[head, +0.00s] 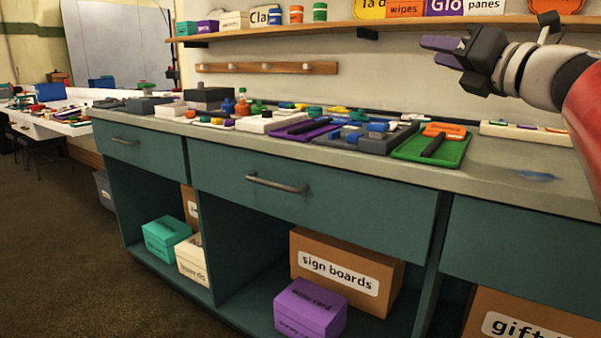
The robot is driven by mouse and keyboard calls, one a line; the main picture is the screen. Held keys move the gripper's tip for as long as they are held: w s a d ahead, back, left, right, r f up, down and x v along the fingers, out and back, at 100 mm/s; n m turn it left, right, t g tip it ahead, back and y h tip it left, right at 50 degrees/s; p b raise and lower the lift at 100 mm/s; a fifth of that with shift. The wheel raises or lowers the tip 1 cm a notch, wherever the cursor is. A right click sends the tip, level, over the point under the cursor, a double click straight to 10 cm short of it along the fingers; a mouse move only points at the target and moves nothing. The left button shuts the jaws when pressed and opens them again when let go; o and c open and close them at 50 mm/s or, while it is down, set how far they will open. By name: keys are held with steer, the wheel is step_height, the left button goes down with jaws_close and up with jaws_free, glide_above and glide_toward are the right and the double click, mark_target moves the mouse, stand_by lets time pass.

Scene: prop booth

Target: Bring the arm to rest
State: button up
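My gripper (441,50) is at the upper right of the head view, at the end of my red and white arm. It is raised above the counter (488,178), in front of the wall and just below the shelf. Its purple fingers point to the left. A gap seems to show between the two fingers, with nothing seen in it. My gripper is apart from the counter and the things on it.
A green tray (406,151) and several small items lie along the counter. A wall shelf (345,26) holds jars and signs. Boxes, including a sign boards box (322,247) and a purple box (310,306), sit below. The floor (60,255) at left is clear.

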steer(key=s+d+f+m+g+h+p, duration=0.1)
steer(key=s+d+f+m+h, duration=0.15)
steer(key=f+m+h, duration=0.85)
steer(key=s+d+f+m+g+h+p, duration=0.1)
steer(key=s+f+m+h, duration=0.3)
steer(key=m, duration=1.4)
steer(key=s+a+f+m+g+y, duration=0.2)
steer(key=s+a+f+g, duration=0.3)
steer(key=s+f, duration=0.3)
steer(key=s+a+f+m+g+y+p, duration=0.1)
steer(key=s+a+f+m+g+y, duration=0.2)
steer(key=s+f, duration=0.6)
step_height(320, 180, down, 8)
steer(key=a+m+g, duration=0.1)
steer(key=a+m, duration=0.1)
steer(key=shift+a+f+g+p, duration=0.15)
steer(key=shift+a+g+p, duration=0.15)
steer(key=shift+g, duration=0.1)
